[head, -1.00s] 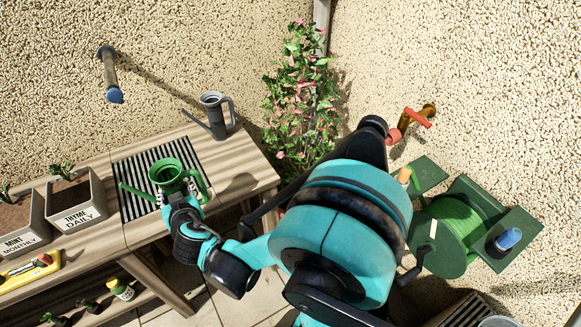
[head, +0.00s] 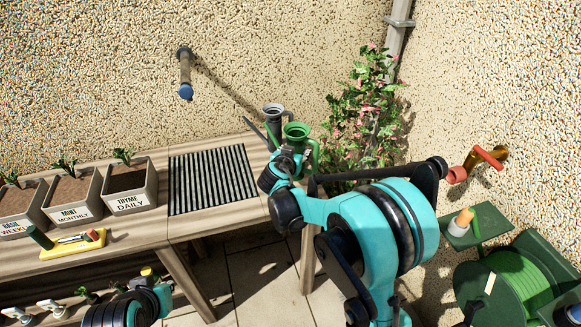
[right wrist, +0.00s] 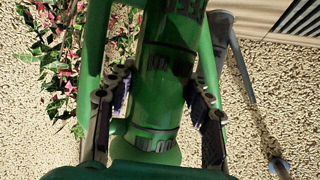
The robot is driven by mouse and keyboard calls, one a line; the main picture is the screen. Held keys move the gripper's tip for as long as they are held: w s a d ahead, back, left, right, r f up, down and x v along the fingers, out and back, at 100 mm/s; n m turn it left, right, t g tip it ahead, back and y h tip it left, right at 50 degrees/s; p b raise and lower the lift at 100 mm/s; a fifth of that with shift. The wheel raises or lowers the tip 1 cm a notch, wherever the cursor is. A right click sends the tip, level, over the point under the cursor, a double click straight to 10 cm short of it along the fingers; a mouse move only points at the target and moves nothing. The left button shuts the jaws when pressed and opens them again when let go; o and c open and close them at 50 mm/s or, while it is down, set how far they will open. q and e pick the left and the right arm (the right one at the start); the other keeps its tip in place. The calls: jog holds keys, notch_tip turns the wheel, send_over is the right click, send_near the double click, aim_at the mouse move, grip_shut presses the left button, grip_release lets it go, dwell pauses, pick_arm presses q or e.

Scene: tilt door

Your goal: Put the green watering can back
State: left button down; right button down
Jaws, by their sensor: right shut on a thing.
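The green watering can (head: 297,132) is at the right end of the wooden bench, in front of and just right of the grey watering can (head: 273,109). It looks roughly upright; I cannot tell whether its base touches the bench. My right gripper (head: 287,162) is shut on it. In the right wrist view the gripper (right wrist: 158,108) has one finger on each side of the green can's body (right wrist: 165,60). The grey can (right wrist: 228,55) shows to the right there. My left gripper is not seen; only part of my left arm shows at the bottom left.
The striped drain grate (head: 212,180) on the bench is bare. Labelled planters (head: 130,203) and a yellow tray (head: 75,246) stand to its left. A flowering plant (head: 365,115) is behind on the right. A red-handled tap (head: 480,160) and a green hose reel (head: 505,285) are at the right.

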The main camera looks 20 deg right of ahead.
jog(key=shift+w+a+f, duration=0.6)
jog(key=shift+w+a, duration=0.1)
jog(key=shift+a, duration=0.05)
jog(key=shift+a+f, duration=0.1)
jog(key=shift+f, duration=0.05)
jog(key=shift+f+b, duration=1.1)
jog(key=shift+f, duration=0.7)
jog(key=shift+f, duration=0.25)
jog(key=c, duration=0.7)
grip_release()
jog(key=shift+r, duration=0.1)
jog(key=shift+r, duration=0.1)
